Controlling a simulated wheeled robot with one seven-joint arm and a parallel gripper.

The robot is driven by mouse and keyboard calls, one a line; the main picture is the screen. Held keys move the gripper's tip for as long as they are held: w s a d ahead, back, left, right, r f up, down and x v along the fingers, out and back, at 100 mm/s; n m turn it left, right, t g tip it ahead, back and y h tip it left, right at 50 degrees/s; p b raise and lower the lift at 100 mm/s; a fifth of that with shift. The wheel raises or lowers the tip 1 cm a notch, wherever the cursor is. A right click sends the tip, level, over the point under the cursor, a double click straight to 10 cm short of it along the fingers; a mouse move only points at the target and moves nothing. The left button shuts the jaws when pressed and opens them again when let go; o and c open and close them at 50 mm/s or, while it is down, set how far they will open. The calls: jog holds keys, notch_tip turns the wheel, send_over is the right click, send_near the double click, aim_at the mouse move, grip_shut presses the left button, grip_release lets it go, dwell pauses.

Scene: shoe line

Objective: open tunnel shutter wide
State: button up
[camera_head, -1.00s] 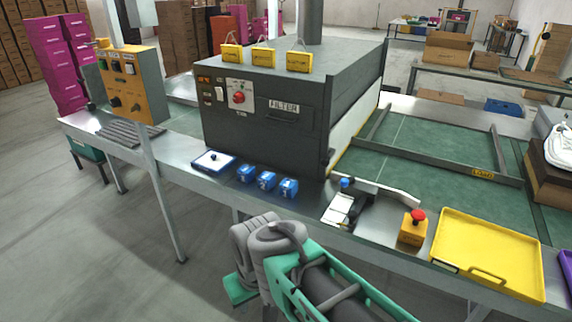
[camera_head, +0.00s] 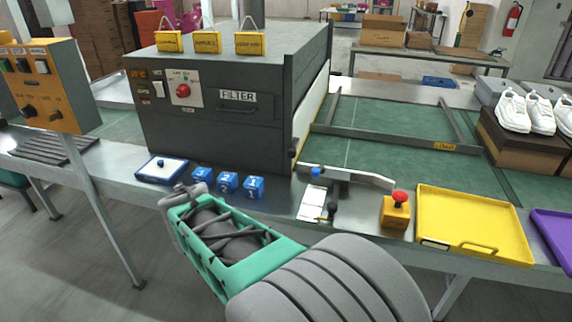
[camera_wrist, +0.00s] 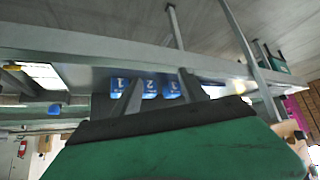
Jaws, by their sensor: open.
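The dark grey tunnel box (camera_head: 215,115) stands over the belt, with a "FILTER" label and a red knob on its front. The pale shutter panel (camera_head: 309,108) covers its right-hand opening and looks down; its lower edge is partly hidden by the box's front corner post. My gripper (camera_wrist: 158,88) shows in the wrist view with its two fingers apart and nothing between them. It points toward the table edge and the blue numbered blocks (camera_wrist: 149,90). In the head view my arm reaches up from the bottom, and the fingers cannot be made out there.
Blue blocks (camera_head: 228,183) and a blue-white tray (camera_head: 162,169) lie before the tunnel. To the right are a blue-knobbed lever fixture (camera_head: 345,178), a red-topped button box (camera_head: 396,210) and a yellow tray (camera_head: 475,225). A yellow control panel (camera_head: 40,85) stands left. The green belt (camera_head: 390,150) is clear near the tunnel.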

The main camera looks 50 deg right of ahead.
aim_at(291, 154)
jog(key=d+f+m+h+b, duration=0.1)
jog(key=d+h, duration=0.1)
jog(key=d, duration=0.5)
jog(key=d+m+h+b, duration=0.2)
jog(key=d, duration=0.5)
jog(key=w+d+f+m+h+b, duration=0.1)
jog(key=d+m+h+b, duration=0.1)
jog(key=d, duration=0.5)
jog(key=shift+d+f+t+h, duration=0.3)
jog(key=shift+f+h, duration=0.05)
jog(key=shift+h, duration=0.25)
jog(key=d+r+h, duration=0.1)
jog(key=d, duration=0.4)
jog(key=d+r+m+h+b, duration=0.1)
jog(key=d+h, duration=0.1)
jog(key=d, duration=0.3)
jog(key=d+r+h+b, duration=0.1)
jog(key=d, duration=0.4)
jog(key=shift+d+r+m, duration=0.2)
jog(key=shift+d+m, duration=0.05)
jog(key=shift+m, duration=0.15)
grip_shut()
